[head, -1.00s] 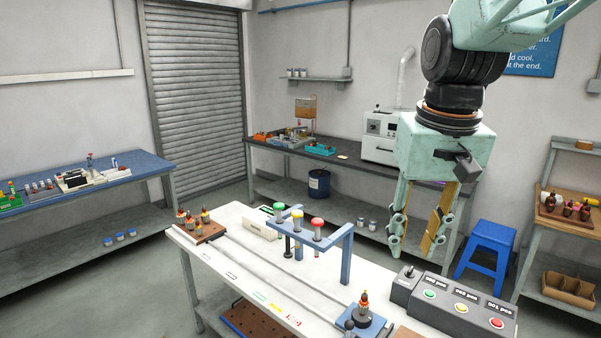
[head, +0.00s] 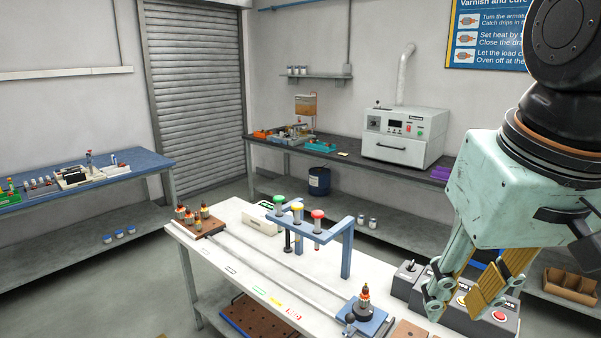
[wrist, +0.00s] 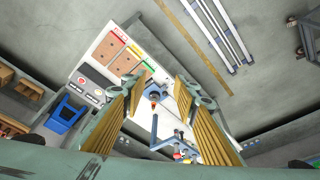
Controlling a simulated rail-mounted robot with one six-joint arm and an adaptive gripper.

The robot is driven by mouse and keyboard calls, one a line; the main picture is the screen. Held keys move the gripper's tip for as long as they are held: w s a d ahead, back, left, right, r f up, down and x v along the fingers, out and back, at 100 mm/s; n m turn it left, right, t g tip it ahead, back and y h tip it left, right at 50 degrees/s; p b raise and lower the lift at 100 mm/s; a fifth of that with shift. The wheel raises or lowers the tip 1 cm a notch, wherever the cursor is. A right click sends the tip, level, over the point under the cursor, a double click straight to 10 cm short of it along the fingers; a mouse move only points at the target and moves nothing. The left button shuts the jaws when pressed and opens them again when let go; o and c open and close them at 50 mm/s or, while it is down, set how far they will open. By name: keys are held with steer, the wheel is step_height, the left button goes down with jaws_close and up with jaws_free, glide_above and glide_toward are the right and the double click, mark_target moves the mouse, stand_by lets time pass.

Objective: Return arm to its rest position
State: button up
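My gripper (head: 468,290) is at the lower right of the head view, in front of the control box with buttons. Its two fingers stand apart with nothing between them. In the wrist view my gripper (wrist: 158,100) also shows its fingers spread, with the white bench far below. One armature (head: 365,297) stands upright on the blue carriage (head: 372,322) at the near end of the rails. It also shows in the wrist view (wrist: 154,98), seen through the gap between the fingers.
A brown block (head: 203,227) with several armatures sits at the bench's far left end. The control box (head: 500,318) is partly hidden behind the fingers. An oven (head: 404,135) stands on the back bench.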

steer(key=s+f+b, duration=0.1)
steer(key=s+f, duration=0.2)
steer(key=s, duration=0.5)
steer(key=shift+t, duration=0.3)
